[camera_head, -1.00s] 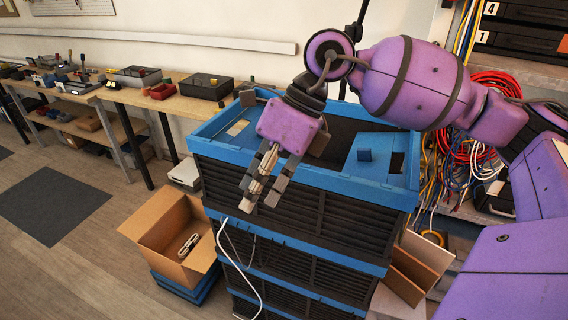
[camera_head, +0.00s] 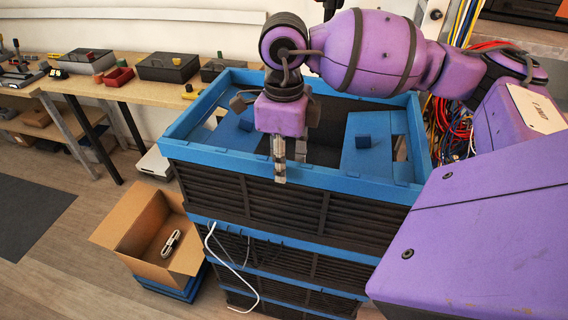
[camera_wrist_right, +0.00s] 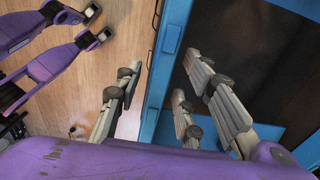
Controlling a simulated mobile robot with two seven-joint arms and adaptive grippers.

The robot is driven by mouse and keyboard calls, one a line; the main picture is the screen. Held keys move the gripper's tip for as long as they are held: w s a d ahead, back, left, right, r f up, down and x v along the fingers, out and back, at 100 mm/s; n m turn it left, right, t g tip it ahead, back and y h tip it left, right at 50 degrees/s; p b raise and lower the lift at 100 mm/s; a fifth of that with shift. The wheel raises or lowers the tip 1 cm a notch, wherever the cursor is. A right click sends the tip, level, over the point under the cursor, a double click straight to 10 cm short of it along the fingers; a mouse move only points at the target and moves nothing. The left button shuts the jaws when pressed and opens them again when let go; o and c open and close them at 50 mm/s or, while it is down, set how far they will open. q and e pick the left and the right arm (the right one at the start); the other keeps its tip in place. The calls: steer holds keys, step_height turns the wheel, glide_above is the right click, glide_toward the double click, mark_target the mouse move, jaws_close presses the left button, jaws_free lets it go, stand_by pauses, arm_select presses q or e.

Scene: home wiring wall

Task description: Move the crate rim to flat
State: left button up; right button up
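The top crate of a dark stack has a blue rim (camera_head: 330,183); it looks about level. Blue panels, each with a small block, sit inside at left (camera_head: 225,138) and right (camera_head: 375,150). My right gripper (camera_head: 280,178) points down at the front rim, left of its middle. In the right wrist view, the fingers of my right gripper (camera_wrist_right: 160,95) are spread apart, with the blue rim (camera_wrist_right: 167,55) running between them. I cannot tell whether they touch it. My left gripper is not in the head view.
An open cardboard box (camera_head: 150,235) with a coiled white cable (camera_head: 171,243) stands left of the stack. A loose white cable (camera_head: 213,245) hangs down the front of the stack. A workbench (camera_head: 120,92) is behind at left, and coloured cables (camera_head: 452,125) are at right.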

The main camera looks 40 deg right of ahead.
steer(key=shift+f, duration=0.7)
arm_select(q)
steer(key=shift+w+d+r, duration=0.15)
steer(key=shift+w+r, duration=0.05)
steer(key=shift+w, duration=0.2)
arm_select(e)
jaws_close()
